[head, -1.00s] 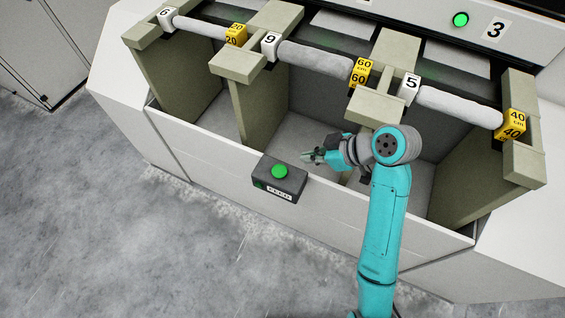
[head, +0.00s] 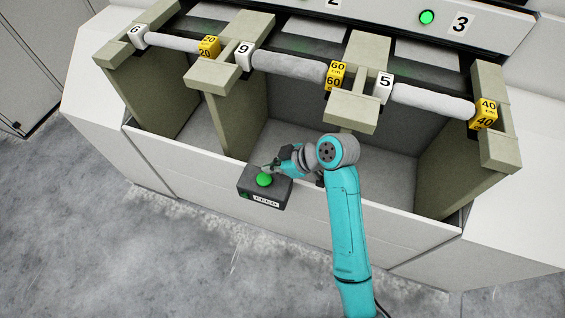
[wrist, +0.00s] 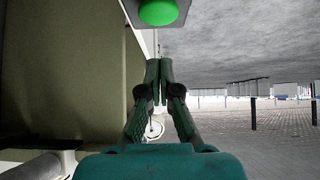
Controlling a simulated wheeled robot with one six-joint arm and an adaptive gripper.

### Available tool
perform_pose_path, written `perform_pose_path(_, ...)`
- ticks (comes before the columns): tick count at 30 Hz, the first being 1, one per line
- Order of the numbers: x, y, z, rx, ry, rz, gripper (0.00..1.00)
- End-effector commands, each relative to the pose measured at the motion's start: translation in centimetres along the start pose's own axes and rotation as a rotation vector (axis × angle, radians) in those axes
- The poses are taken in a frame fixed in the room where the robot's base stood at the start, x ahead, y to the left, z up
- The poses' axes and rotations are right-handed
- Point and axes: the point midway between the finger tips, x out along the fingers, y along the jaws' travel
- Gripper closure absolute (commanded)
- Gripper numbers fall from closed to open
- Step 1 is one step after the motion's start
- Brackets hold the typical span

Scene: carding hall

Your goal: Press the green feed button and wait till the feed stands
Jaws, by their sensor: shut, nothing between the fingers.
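The green feed button (head: 264,180) is a round dome on top of a dark box labelled FEED (head: 268,199), fixed at the front edge of the machine. In the wrist view the green button (wrist: 158,12) is at the top, beyond the fingertips. My gripper (head: 268,169) is at the button in the head view, its fingertips close above or behind it. In the wrist view my gripper (wrist: 159,62) has its fingers together with nothing between them. A gap shows there between fingertips and button; I cannot tell contact from the head view.
Rolls of pale fibre (head: 290,65) lie across beige partitions (head: 238,120) behind the button, with yellow and white number blocks. A green lamp (head: 427,17) glows beside the number 3 on the back panel. The grey floor (head: 120,260) in front is clear.

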Motion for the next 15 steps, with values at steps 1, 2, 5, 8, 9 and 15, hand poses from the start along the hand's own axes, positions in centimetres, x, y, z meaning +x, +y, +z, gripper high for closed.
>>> perform_pose_path(1, 1.0, -0.1, 0.0, 0.000, -0.001, -0.004, 1.00)
perform_pose_path(2, 1.5, -0.1, 0.0, 0.000, -0.001, -0.003, 1.00)
perform_pose_path(5, 2.5, -0.1, 1.2, 0.003, -0.002, -0.002, 1.00)
perform_pose_path(8, 3.3, 0.0, 2.0, 0.003, -0.002, -0.001, 1.00)
perform_pose_path(9, 3.6, 0.0, 2.2, 0.002, -0.001, 0.000, 1.00)
perform_pose_path(15, 4.2, 0.0, 2.8, 0.000, -0.001, 0.000, 1.00)
